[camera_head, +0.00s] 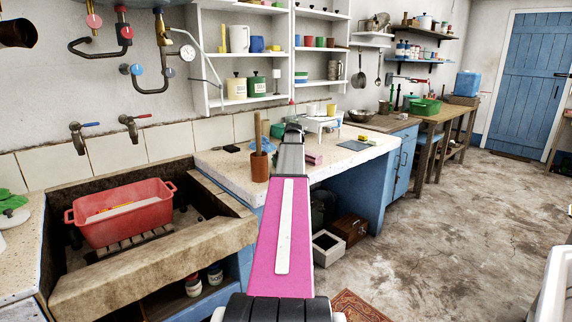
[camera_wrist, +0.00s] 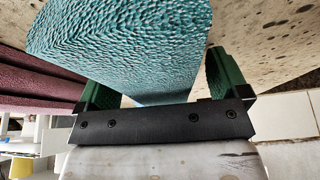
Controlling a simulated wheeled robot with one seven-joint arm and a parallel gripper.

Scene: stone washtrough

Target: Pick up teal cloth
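The teal cloth (camera_wrist: 125,40) has a bumpy, textured surface and fills the upper middle of the wrist view. It lies on the pale speckled counter. My gripper (camera_wrist: 163,80) has its two green fingers apart, one on each side of the cloth's near end. A strip of counter shows between the cloth and the right finger; contact at the left finger is unclear. In the head view my gripper (camera_head: 293,128) is at the far end of my outstretched arm, over the counter. My arm hides most of that spot, and I cannot make out the cloth clearly there.
A maroon ridged thing (camera_wrist: 35,82) lies left of the cloth in the wrist view. In the head view, a brown pot (camera_head: 260,167) with a stick stands left of my arm. A small white stand (camera_head: 322,123) and a metal bowl (camera_head: 361,115) are to the right.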

